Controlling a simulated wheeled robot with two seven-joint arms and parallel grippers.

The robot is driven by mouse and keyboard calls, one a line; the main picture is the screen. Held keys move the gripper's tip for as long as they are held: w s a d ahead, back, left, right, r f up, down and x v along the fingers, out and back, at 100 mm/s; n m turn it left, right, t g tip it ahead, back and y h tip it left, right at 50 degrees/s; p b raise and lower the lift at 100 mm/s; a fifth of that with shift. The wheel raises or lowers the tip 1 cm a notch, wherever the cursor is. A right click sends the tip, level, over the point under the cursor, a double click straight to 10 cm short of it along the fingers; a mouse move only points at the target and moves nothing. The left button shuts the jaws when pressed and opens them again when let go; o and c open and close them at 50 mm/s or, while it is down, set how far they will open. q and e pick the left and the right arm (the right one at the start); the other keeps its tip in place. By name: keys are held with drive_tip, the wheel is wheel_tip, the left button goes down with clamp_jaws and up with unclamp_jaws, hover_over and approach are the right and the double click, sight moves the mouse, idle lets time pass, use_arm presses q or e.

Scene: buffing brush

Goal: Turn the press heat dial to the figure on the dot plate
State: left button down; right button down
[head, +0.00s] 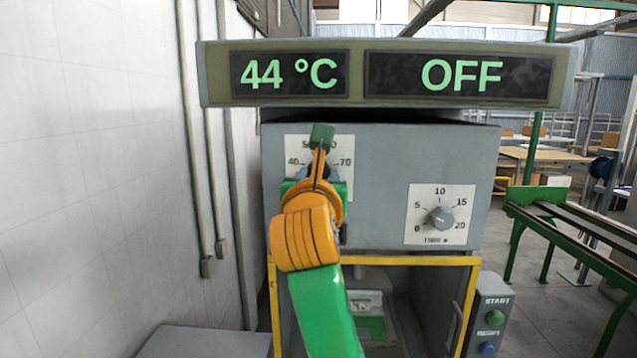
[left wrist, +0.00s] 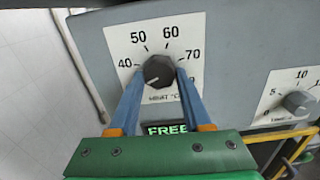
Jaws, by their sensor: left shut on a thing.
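The heat dial (left wrist: 158,71) is a dark round knob on a white scale plate (left wrist: 127,47) with figures 40, 50, 60 and 70. The right end of the scale is partly hidden by a finger. A pale mark on the knob appears to point to the lower left. My left gripper (left wrist: 160,76) has its blue fingers shut on the knob, one on each side. In the head view my left gripper (head: 319,171) covers most of the dial. The display (head: 290,74) reads 44 °C. A small white plate (head: 364,303) inside the press is too small to read. My right gripper is not in view.
A second dial (head: 440,218), marked 0 to 20, sits at the right of the press front. A display beside the temperature reads OFF (head: 462,75). A green FREE sign (left wrist: 166,128) shows below the heat dial. A START button box (head: 490,317) stands lower right. A wall is at left.

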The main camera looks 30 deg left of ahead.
use_arm(q)
drive_tip(key=shift+s+a+r+m+b, duration=0.15)
drive_tip(key=shift+m+b, duration=1.4)
drive_tip(key=shift+m, duration=3)
drive_tip(key=shift+w+d+r+m+b, duration=0.15)
drive_tip(key=shift+m+b, duration=1.35)
drive_tip(key=shift+m, duration=3)
drive_tip(key=shift+s+a+r+m+b, duration=0.15)
drive_tip(key=shift+m+b, duration=1.4)
drive_tip(key=shift+m, duration=3)
drive_tip(key=shift+r, duration=0.1)
drive_tip(key=c, duration=0.6)
unclamp_jaws()
drive_tip(key=shift+o, duration=1.3)
drive_tip(key=shift+w, duration=0.2)
drive_tip(key=shift+f, duration=0.2)
